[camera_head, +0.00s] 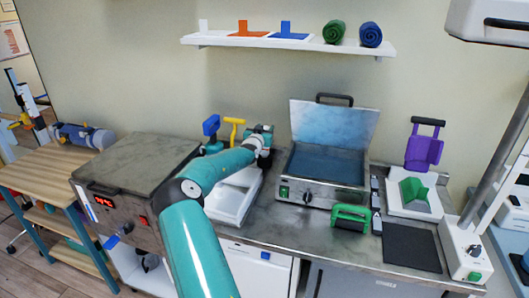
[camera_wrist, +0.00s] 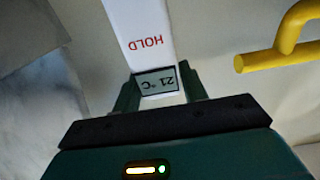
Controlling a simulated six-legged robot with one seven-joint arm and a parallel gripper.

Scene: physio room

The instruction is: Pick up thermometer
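In the wrist view the thermometer (camera_wrist: 148,35) has a white body with red "HOLD" lettering and a grey display (camera_wrist: 157,83) reading 21 °C. My gripper (camera_wrist: 158,78) has a dark finger close against each side of the display end, with no clear gap. The white body runs away from the fingers toward the top edge. In the head view my gripper (camera_head: 262,131) is above the back of the counter, near a white tray (camera_head: 228,201). The thermometer cannot be made out there.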

